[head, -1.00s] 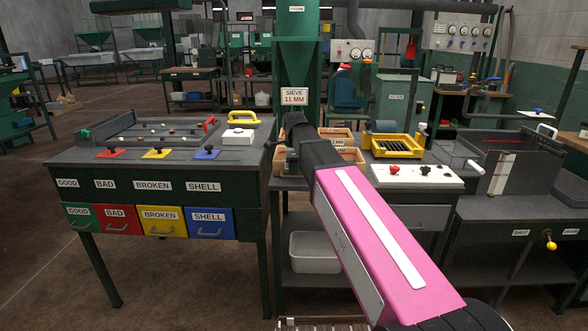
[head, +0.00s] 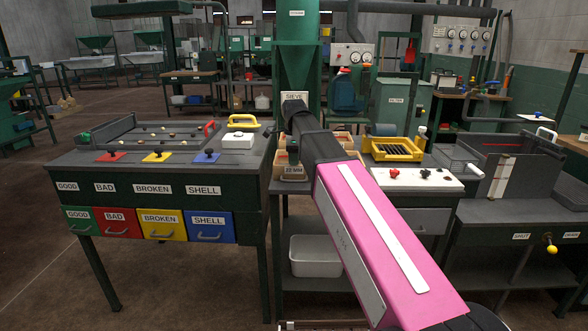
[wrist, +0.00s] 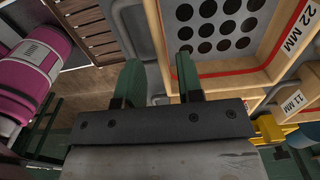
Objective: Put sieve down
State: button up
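The 22 MM sieve (wrist: 215,30) is a wooden frame with a red inner line and a grey plate with round holes. It fills the upper right of the wrist view. In the head view its labelled front (head: 293,171) shows on the middle bench, partly behind my arm. My gripper (wrist: 158,75) has two green fingers spread apart near the sieve's left edge, with a clear gap between them. In the head view my gripper (head: 293,152) points down just over the sieve's front. I cannot tell if a finger touches it.
Another wooden sieve labelled 11 MM (wrist: 291,103) lies beside it. A sorting table (head: 160,170) stands left. A grey bin (head: 315,255) sits on the lower shelf.

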jog(key=shift+r, duration=3.2)
